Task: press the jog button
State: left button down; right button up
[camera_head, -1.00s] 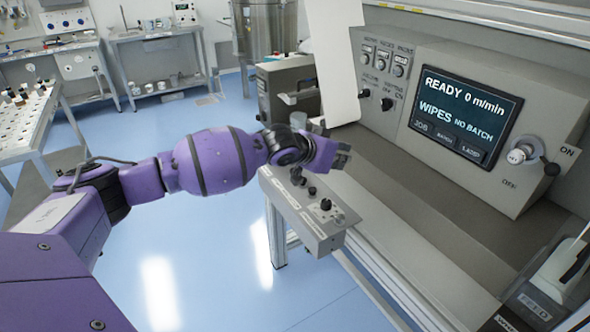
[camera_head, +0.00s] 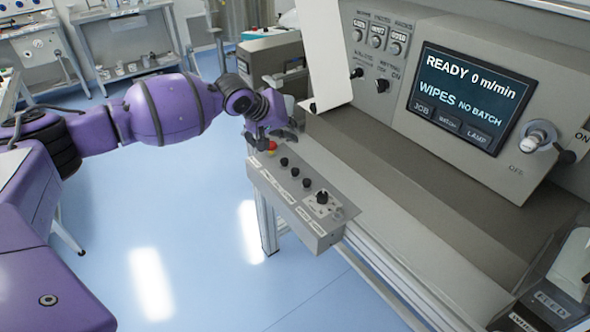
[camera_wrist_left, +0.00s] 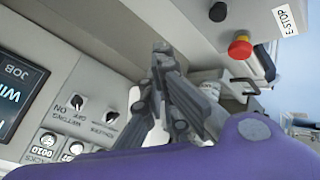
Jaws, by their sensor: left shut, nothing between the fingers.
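A grey control box (camera_head: 300,206) juts out at the machine's front edge. A red button (camera_head: 272,147) sits at its far end, followed by several black buttons (camera_head: 294,172) and a black knob (camera_head: 322,197). The labels under the black buttons are too small to read, so I cannot tell which is jog. My left gripper (camera_head: 284,136) is shut and empty, by the far end of the box near the red button. In the left wrist view, the shut fingers (camera_wrist_left: 158,70) show apart from the red button (camera_wrist_left: 240,46), labelled E-STOP, and a black button (camera_wrist_left: 218,12). My right gripper is not in view.
The machine's panel has a screen (camera_head: 470,96) reading READY 0 m/min and a switch (camera_head: 538,138) at its right. A grey ledge (camera_head: 400,165) runs below the panel. Blue floor (camera_head: 190,230) is open at left.

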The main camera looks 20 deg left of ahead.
pick_arm(q)
jog(key=b, duration=0.3)
send_over(295, 172)
jog(key=w+a, duration=0.2)
notch_tip(295, 172, down, 8)
jog(key=shift+d+r, duration=0.15)
jog(key=shift+r, duration=0.05)
jog(key=shift+w+f, duration=0.1)
jog(key=shift+f, duration=0.6)
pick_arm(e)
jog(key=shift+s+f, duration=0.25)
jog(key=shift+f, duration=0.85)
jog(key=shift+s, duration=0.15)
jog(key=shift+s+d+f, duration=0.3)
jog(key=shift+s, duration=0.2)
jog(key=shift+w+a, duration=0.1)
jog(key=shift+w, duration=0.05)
